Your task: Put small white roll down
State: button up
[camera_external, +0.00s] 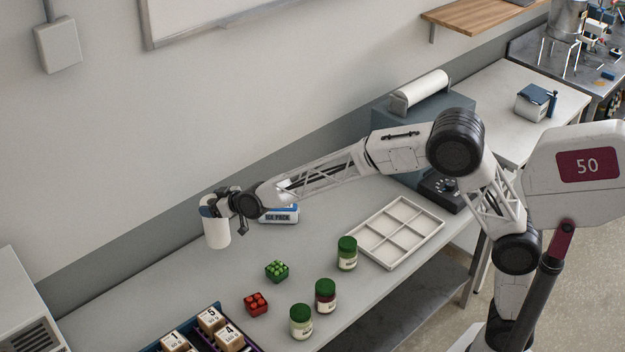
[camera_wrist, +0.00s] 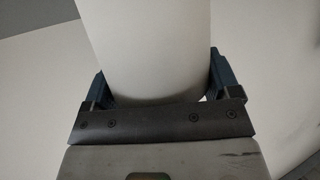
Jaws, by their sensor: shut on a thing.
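The small white roll (camera_external: 217,232) is upright at the far left of the grey table in the external view. My gripper (camera_external: 213,206) is shut on it near its top, from the right side. In the wrist view the white roll (camera_wrist: 148,45) fills the space between the two dark blue fingers of my gripper (camera_wrist: 155,82), one finger on each side. Whether the roll's bottom touches the table is hard to tell.
An ice pack (camera_external: 280,215) lies just right of the roll. Green blocks (camera_external: 277,271), red blocks (camera_external: 256,303), and jars (camera_external: 347,254) stand in front. A white divided tray (camera_external: 396,232) lies right, a box of numbered weights (camera_external: 208,320) at front left. Table around the roll's left looks clear.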

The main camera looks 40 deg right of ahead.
jog(key=shift+f, duration=1.1)
jog(key=shift+f, duration=2.6)
jog(key=o, duration=1.4)
jog(key=shift+o, duration=0.2)
jog(key=v, duration=1.2)
jog(key=shift+r, duration=0.2)
